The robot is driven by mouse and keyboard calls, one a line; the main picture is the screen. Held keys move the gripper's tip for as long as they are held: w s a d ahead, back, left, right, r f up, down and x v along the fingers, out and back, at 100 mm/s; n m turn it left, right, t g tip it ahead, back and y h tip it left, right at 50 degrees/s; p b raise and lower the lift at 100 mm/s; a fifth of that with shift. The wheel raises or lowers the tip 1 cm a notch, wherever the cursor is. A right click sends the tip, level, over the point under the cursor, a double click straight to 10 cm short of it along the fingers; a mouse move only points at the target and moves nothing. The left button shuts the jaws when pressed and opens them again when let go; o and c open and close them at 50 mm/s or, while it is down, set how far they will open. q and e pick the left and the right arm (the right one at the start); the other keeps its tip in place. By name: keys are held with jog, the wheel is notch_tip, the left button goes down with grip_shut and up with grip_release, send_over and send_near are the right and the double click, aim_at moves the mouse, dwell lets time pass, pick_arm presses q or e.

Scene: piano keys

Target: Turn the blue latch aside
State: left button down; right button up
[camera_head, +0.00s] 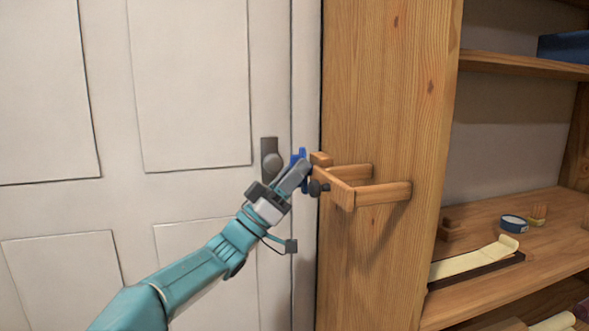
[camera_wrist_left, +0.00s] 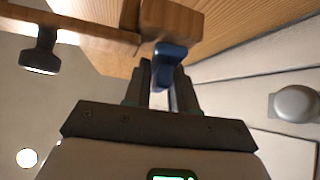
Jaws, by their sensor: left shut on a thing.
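The blue latch (camera_head: 300,155) is at the edge of the white door, beside the wooden bracket on the cabinet side. In the left wrist view the blue latch (camera_wrist_left: 171,51) sits at the tips of my left gripper, against a wooden block. My left gripper (camera_head: 302,167) reaches up from the lower left and is shut on the latch. Its fingers show in the left wrist view (camera_wrist_left: 168,80) and partly cover the latch. My right gripper is in neither view.
A wooden bracket (camera_head: 374,194) juts from the cabinet side (camera_head: 385,90), with a dark knob (camera_head: 318,188) close to my gripper. A grey door knob (camera_head: 272,163) is just left of it. Shelves on the right hold a blue tape roll (camera_head: 514,223) and a paper strip (camera_head: 475,259).

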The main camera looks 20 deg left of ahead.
pick_arm(q)
jog(key=shift+r+m+g+h+p, duration=0.1)
jog(key=shift+m+g+h+p, duration=0.25)
jog(key=shift+m+g+h, duration=0.7)
jog(key=shift+r+m+g+h+p, duration=0.1)
jog(key=shift+m+g+h+p, duration=0.4)
jog(key=shift+m, duration=0.95)
jog(key=shift+m+g+h, duration=0.25)
jog(key=shift+m+g, duration=0.05)
jog(key=shift+g, duration=0.25)
jog(key=c, duration=1.2)
grip_release()
jog(key=shift+o, duration=0.3)
jog(key=shift+f, duration=0.1)
jog(key=shift+d+f, duration=0.1)
jog(key=shift+f, duration=0.05)
